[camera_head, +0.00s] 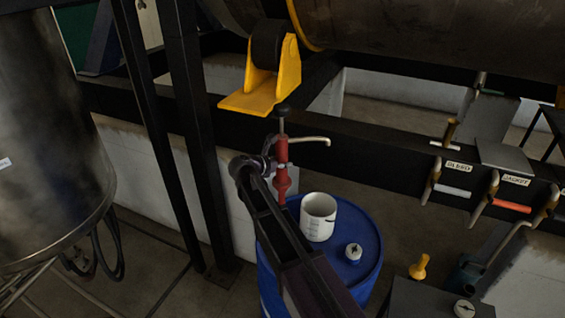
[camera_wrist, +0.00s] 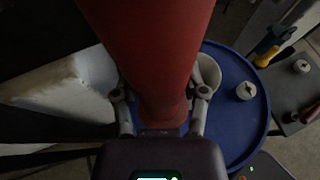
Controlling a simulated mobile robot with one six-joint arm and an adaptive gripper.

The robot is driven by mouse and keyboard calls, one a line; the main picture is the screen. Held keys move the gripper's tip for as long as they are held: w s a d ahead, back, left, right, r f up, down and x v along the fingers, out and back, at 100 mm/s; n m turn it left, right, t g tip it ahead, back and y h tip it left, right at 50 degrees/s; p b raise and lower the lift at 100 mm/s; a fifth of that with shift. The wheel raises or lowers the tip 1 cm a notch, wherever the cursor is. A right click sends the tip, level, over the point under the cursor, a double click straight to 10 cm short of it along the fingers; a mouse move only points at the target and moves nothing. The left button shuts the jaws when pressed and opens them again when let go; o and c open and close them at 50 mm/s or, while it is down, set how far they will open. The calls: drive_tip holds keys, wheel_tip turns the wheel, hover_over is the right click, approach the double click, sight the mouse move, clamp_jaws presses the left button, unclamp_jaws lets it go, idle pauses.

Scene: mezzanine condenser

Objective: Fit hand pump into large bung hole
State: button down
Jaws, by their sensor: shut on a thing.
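The red hand pump (camera_head: 282,158) is upright, with a black knob on top and a pale curved spout pointing right. My gripper (camera_head: 270,170) is shut on its red body, and in the wrist view the fingers (camera_wrist: 160,95) close on both sides of the pump (camera_wrist: 160,50). The pump is at the far left part of the blue drum (camera_head: 352,218). My arm and the pump hide that part of the lid, so I cannot see the large bung hole or whether the pump's lower end touches it. The drum top also shows in the wrist view (camera_wrist: 228,130).
A white measuring jug (camera_head: 318,216) and a grey round cap (camera_head: 353,252) stand on the drum lid. A yellow roller bracket (camera_head: 268,80) and dark beam are close behind the pump. Labelled valves (camera_head: 475,190) line the beam at right. A metal tank (camera_head: 50,140) stands left.

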drive_tip(key=shift+f+b, duration=12.35)
drive_tip(key=shift+f, duration=0.2)
drive_tip(key=shift+c, duration=0.3)
unclamp_jaws()
